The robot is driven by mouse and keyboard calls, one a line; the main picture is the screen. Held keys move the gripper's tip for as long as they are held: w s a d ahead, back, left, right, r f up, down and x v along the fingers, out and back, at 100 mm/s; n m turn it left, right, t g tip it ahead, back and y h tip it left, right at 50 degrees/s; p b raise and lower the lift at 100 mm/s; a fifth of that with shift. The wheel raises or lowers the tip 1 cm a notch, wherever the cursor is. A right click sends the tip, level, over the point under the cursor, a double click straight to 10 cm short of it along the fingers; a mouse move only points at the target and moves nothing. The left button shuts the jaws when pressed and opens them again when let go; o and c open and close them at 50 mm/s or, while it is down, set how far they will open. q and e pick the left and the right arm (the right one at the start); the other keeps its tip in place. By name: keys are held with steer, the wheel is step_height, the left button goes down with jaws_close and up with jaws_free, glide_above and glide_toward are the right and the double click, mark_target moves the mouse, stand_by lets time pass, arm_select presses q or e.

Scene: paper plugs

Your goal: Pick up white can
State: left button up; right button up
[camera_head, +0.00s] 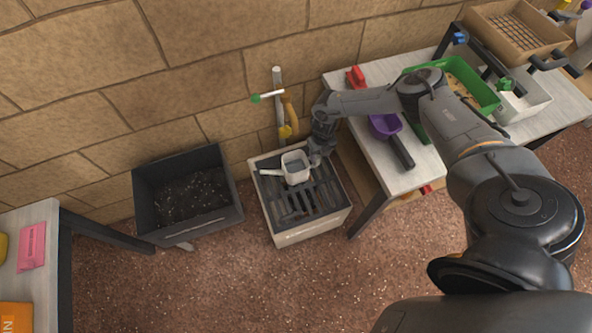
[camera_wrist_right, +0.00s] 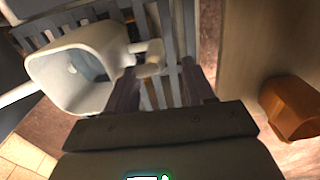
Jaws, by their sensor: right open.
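The white can (camera_head: 295,168) stands on the slatted grate of a pale box, with a spout pointing left. In the right wrist view the can (camera_wrist_right: 75,68) fills the upper left, its open top showing an empty-looking inside. A short white handle (camera_wrist_right: 150,58) sticks out on its right side. My right gripper (camera_head: 315,160) is at the can's right side. In the wrist view its fingers (camera_wrist_right: 162,88) are apart, with the handle in the gap or just past the tips; I cannot tell whether they touch it. My left gripper is not in view.
The grated box (camera_head: 313,229) stands between a dark bin of soil (camera_head: 190,236) and a white table (camera_head: 400,181) holding a purple scoop (camera_head: 384,125) and a green tray (camera_head: 487,98). Yellow-handled tools (camera_head: 285,131) lean on the brick wall behind. An orange pot (camera_wrist_right: 292,108) shows at right.

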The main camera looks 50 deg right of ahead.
mark_target(317, 161)
steer(key=shift+a+f, duration=0.15)
steer(key=shift+f, duration=0.5)
steer(key=shift+w+d+f+b, duration=0.2)
steer(key=shift+f+b, duration=0.4)
steer(key=shift+b, duration=0.1)
step_height(317, 161, down, 3)
steer(key=shift+w+a+f+b, duration=0.1)
steer(key=shift+w+b, duration=0.05)
steer(key=shift+b, duration=1.1)
steer(key=shift+f, duration=0.3)
steer(key=shift+r, duration=0.1)
steer(key=shift+c, duration=1.1)
jaws_close()
